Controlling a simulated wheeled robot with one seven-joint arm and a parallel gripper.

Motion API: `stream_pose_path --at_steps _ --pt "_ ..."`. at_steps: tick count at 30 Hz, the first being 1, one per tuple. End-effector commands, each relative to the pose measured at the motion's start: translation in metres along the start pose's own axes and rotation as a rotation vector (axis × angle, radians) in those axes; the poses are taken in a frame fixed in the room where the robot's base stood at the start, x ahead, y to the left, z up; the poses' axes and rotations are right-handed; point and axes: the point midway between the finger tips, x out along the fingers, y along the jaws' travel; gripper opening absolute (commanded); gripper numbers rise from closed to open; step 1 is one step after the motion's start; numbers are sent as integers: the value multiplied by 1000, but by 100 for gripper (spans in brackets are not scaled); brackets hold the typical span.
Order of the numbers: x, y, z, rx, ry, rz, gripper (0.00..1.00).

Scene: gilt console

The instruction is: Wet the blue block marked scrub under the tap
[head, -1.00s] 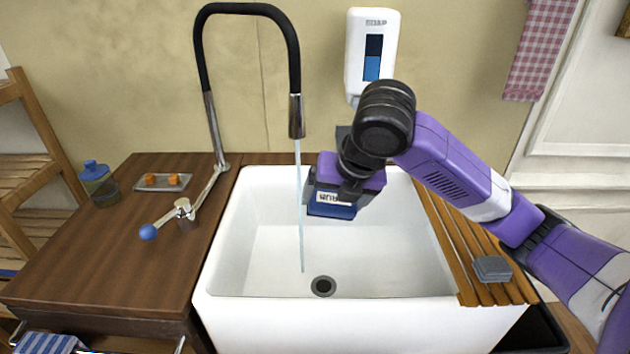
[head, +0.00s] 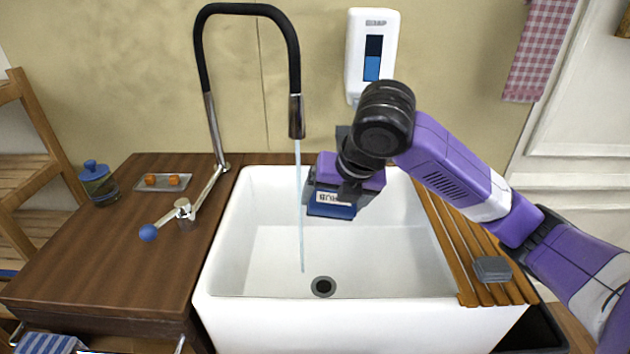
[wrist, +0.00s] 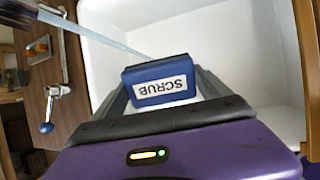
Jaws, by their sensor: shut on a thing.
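The blue block (head: 331,207) has a white label, which reads SCRUB in the wrist view (wrist: 160,82). My gripper (head: 340,192) is shut on it and holds it above the sink's basin, below the tap outlet's height. The tap (head: 297,115) has a black curved neck and a metal outlet. A thin stream of water (head: 300,220) falls from it into the white sink (head: 255,270). The stream passes close to the left of the block. In the wrist view the stream (wrist: 105,38) runs toward the block's far edge; I cannot tell whether it touches.
A tap lever with a blue knob (head: 148,232) stands on the wooden counter (head: 110,260) left of the sink. A glass jar (head: 98,184) and a small tray (head: 147,188) sit behind it. A grey sponge-like block (head: 491,269) lies on the slatted board at right. A soap dispenser (head: 372,50) hangs behind.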

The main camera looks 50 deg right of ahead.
Motion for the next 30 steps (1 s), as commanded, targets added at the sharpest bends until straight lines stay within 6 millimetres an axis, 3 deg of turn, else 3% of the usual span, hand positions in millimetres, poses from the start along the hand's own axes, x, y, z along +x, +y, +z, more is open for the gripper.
stream_pose_path --at_steps 5,22,30 --pt "-5 0 -1 0 -1 1 54" --pt "-53 -9 -18 0 -1 1 54" --pt "-60 -11 -22 0 0 0 54"
